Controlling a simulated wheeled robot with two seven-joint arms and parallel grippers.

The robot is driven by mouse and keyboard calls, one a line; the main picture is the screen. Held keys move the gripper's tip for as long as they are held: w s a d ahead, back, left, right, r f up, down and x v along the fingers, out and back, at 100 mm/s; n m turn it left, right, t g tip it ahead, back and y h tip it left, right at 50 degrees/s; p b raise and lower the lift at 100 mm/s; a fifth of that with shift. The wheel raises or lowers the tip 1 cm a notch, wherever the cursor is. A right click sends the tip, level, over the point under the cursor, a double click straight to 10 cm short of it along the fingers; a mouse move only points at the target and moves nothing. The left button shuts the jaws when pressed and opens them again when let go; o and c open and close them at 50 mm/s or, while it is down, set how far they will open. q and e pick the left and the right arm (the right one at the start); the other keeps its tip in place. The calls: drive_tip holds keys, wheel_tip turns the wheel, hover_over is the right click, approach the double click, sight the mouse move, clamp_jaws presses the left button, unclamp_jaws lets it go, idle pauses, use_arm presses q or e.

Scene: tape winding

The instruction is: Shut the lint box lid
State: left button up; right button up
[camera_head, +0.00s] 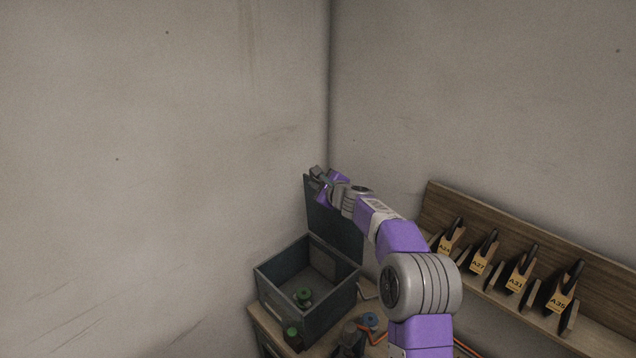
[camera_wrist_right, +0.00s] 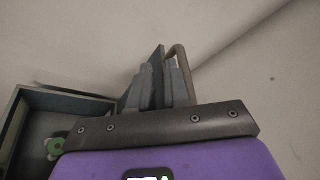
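The lint box (camera_head: 285,295) is a dark grey-green open-topped box in the corner. Its lid (camera_head: 335,232) stands upright at the back, wide open. My right gripper (camera_head: 318,175) is at the lid's upper left corner, reaching over its top edge. In the right wrist view the gripper fingers (camera_wrist_right: 160,88) are close to the lid (camera_wrist_right: 150,68), seen nearly edge-on. I cannot tell whether they touch or grip it. The box (camera_wrist_right: 65,100) shows to the left there. My left gripper is out of view.
A green spool (camera_head: 303,297) lies inside the box. A wooden rack (camera_head: 590,275) with several labelled holders is right. Walls close in behind the lid.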

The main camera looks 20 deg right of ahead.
clamp_jaws()
idle(1.1)
drive_tip(key=shift+o, duration=1.1)
unclamp_jaws()
drive_tip(key=b+v, duration=0.2)
drive_tip(key=v, duration=0.5)
drive_tip(key=shift+s+b, duration=0.3)
